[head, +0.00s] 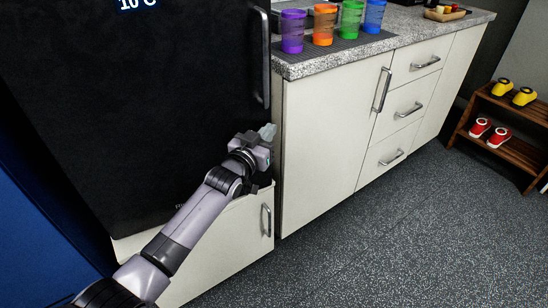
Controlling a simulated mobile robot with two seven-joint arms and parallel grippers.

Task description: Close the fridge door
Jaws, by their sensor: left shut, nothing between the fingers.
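The black fridge door (135,90) fills the upper left of the head view, with a temperature display at its top. Its handle (262,60) is a vertical bar on its right edge. The door looks flush with the cabinet line, but I cannot tell whether a small gap is left. My left gripper (268,132) is shut and empty, in front of the door's lower right edge, below the handle. I cannot tell whether it touches the door. My right gripper is not in view.
A white drawer front (225,245) lies below the fridge door. White cabinets (325,130) and a granite counter (430,22) with several coloured cups (323,25) stand to the right. A wooden shoe rack (510,110) is at the far right. The grey floor (400,240) is clear.

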